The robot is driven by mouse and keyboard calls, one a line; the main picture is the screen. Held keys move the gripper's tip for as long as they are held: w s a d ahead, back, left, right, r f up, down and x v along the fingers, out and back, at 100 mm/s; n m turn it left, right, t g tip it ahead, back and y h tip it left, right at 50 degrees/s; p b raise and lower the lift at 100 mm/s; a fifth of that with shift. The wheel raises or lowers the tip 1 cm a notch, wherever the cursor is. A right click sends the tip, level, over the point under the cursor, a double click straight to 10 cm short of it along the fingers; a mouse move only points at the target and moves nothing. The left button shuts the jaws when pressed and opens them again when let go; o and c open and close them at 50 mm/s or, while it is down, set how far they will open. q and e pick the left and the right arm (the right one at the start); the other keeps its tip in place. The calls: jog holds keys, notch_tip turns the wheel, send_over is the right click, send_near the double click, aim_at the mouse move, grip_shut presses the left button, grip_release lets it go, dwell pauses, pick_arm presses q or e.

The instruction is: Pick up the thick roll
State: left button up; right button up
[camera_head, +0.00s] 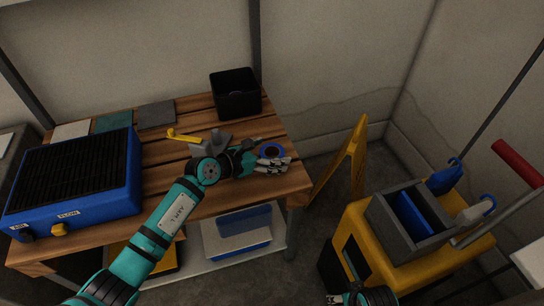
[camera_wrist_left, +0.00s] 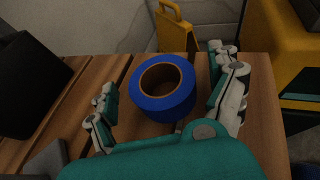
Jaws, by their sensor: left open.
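The thick roll (camera_wrist_left: 165,108) is a blue tape roll with a brown core. It lies flat on the wooden table in the left wrist view, between the spread fingers of my open left gripper (camera_wrist_left: 166,82), with gaps visible on both sides. In the head view the blue roll (camera_head: 264,149) sits near the table's right end, partly hidden by my left gripper (camera_head: 271,161). A small part of my right gripper (camera_head: 345,299) shows at the bottom edge, too cropped to judge its fingers.
A black bin (camera_head: 236,94), a grey block with a yellow handle (camera_head: 184,136) and a large blue dryer box (camera_head: 75,185) share the wooden table (camera_head: 285,183). A yellow floor sign (camera_head: 343,160) and a yellow mop cart (camera_head: 360,225) stand on the right.

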pick_arm(q)
jog(key=c, duration=1.3)
jog(key=shift+r, duration=0.15)
